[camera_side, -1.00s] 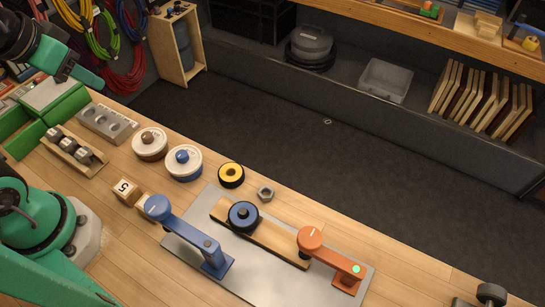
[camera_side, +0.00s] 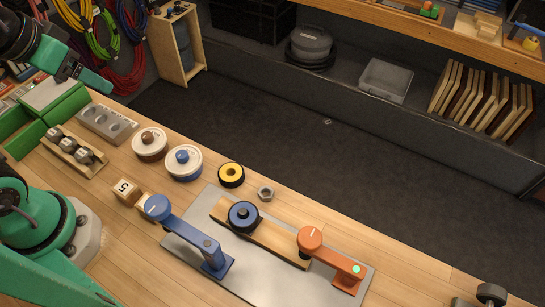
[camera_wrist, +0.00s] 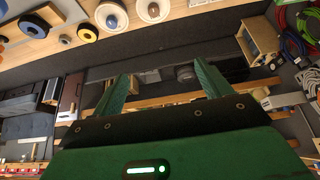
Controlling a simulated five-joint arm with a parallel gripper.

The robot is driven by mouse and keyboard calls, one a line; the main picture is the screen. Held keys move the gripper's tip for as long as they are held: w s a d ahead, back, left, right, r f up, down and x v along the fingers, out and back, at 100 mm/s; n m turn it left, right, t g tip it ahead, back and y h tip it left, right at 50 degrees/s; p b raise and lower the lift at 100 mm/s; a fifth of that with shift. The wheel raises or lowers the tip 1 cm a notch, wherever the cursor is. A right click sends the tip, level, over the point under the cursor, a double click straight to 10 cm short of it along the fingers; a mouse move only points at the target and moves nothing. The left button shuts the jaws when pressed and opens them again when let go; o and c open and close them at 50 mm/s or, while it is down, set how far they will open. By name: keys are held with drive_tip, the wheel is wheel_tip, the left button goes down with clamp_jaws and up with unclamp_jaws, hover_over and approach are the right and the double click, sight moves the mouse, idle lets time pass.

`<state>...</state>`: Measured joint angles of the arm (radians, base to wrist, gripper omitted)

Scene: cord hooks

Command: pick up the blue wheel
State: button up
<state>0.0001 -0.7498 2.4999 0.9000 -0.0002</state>
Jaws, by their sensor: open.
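The blue wheel (camera_side: 243,215), with a dark rim and a blue hub, lies on a wooden bar (camera_side: 276,241) over the grey metal plate (camera_side: 225,278). It also shows near the upper left of the wrist view (camera_wrist: 27,25). My gripper (camera_side: 92,80) is high at the upper left of the side view, well away from the wheel. In the wrist view my gripper's two green fingers (camera_wrist: 160,80) are apart with nothing between them.
A blue arm (camera_side: 190,235) and an orange arm (camera_side: 330,258) stand on either side of the wheel. A yellow-and-black ring (camera_side: 231,175), a hex nut (camera_side: 265,193) and two round white containers (camera_side: 184,163) lie behind it. The bench's right front is mostly clear.

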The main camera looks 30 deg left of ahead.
drive_tip(key=w+d+f+n+g+h, duration=0.1)
drive_tip(key=w+d+f+g, duration=0.15)
drive_tip(key=d, duration=0.45)
drive_tip(key=w+d+f+n+g, duration=0.1)
drive_tip(key=w+d+f, duration=0.15)
drive_tip(key=d, duration=0.55)
drive_tip(key=shift+n+g+y, duration=0.4)
drive_tip(key=shift+n+g, duration=0.3)
drive_tip(key=shift+g, duration=0.25)
drive_tip(key=s+d+f, duration=0.1)
drive_tip(key=d+f, duration=0.1)
drive_tip(key=d, duration=0.3)
drive_tip(key=s+d+f, duration=0.1)
drive_tip(key=d+f, duration=0.2)
drive_tip(key=d, duration=0.2)
drive_tip(key=s+d+f, duration=0.1)
drive_tip(key=d+f, duration=0.1)
drive_tip(key=d, duration=0.3)
drive_tip(key=shift+s+f, duration=0.3)
drive_tip(key=shift+f, duration=0.1)
drive_tip(key=shift+s+d+f, duration=0.25)
drive_tip(key=shift+d+f, duration=0.1)
drive_tip(key=shift+d, duration=0.1)
drive_tip(key=shift+f, duration=1.3)
drive_tip(key=shift+f, duration=0.1)
